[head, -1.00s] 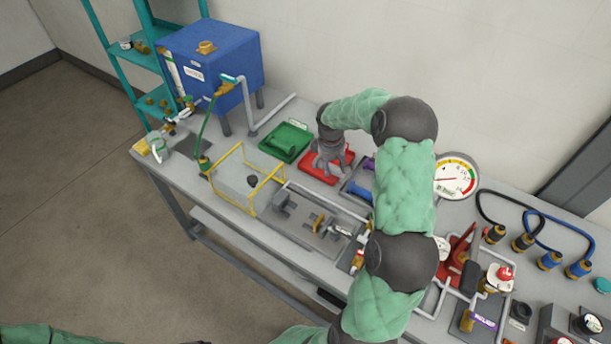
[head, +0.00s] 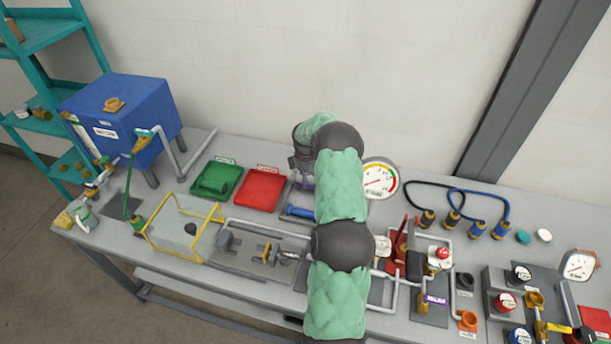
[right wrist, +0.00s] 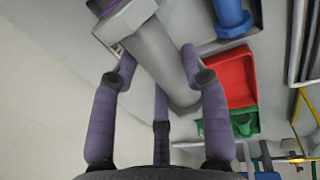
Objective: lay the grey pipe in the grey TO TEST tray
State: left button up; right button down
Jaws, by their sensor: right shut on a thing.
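The grey pipe (right wrist: 160,55), with a wide flanged end, is between the purple-grey fingers of my right gripper (right wrist: 190,62) in the right wrist view. My right gripper (head: 301,165) is shut on it. In the head view it is over the back part of the grey tray (head: 289,199), partly hidden by my arm. I cannot tell whether the pipe touches the tray. A blue pipe (head: 299,211) lies in the front of this tray, and something purple (head: 304,184) shows behind it. The tray's label is not readable. My left gripper is out of view.
An empty-looking red tray (head: 260,189) and a green tray (head: 216,180) with a green part stand to the left. The round gauge (head: 379,179) stands to the right of my arm. A yellow-framed box (head: 183,228) and pipework fill the bench front.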

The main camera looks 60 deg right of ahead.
jog(key=shift+f+b, duration=3)
jog(key=shift+f, duration=2.35)
jog(key=shift+f, duration=0.2)
jog(key=c, duration=0.6)
grip_release()
jog(key=shift+o, duration=0.2)
jog(key=shift+a+f, duration=0.1)
